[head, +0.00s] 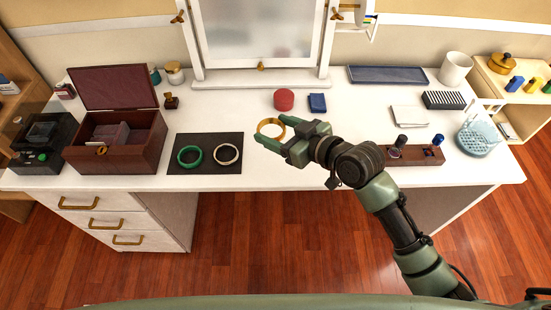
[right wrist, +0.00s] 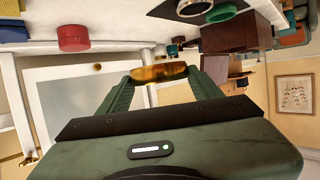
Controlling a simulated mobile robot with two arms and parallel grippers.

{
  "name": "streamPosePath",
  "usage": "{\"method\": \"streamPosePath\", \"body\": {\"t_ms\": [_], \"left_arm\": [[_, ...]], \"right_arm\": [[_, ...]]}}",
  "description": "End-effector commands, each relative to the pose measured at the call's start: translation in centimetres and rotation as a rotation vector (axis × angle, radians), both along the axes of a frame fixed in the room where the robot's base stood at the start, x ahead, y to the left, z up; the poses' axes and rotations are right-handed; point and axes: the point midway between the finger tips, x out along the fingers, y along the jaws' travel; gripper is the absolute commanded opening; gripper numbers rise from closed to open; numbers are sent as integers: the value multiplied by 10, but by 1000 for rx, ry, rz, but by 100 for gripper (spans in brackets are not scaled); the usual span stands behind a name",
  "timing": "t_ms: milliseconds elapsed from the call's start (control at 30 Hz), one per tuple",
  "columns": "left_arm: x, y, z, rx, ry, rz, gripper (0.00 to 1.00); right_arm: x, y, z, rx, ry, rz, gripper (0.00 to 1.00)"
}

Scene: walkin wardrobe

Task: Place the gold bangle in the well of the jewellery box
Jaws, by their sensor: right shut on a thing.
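The gold bangle (head: 270,128) is between the fingertips of my right gripper (head: 268,133), which is shut on it above the white table. In the right wrist view the bangle (right wrist: 159,73) shows edge-on between the two green fingers. The jewellery box (head: 118,140) is dark red wood with its lid raised, at the left of the table. Its inside (head: 121,135) shows light dividers or cards; the well itself is not clear from here. The box lies left of my right gripper, beyond the dark mat. My left gripper is not in view.
A dark mat (head: 208,168) with a green bangle (head: 190,156) and a pale bangle (head: 226,154) lies between box and gripper. A red round box (head: 284,99) and blue box (head: 317,103) stand behind. A mirror (head: 262,35) stands at the back.

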Motion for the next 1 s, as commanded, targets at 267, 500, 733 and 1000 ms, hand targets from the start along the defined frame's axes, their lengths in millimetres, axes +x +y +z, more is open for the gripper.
{"method": "streamPosePath", "body": {"t_ms": [267, 500, 733, 1000], "left_arm": [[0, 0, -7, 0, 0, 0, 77], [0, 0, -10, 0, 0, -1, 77], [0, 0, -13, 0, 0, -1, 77], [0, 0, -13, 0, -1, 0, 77]], "right_arm": [[0, 0, -67, 0, 3, -1, 24], [0, 0, -89, 0, 1, 0, 24], [0, 0, -118, 0, 0, -1, 24], [0, 0, -119, 1, -2, -1, 24]]}}
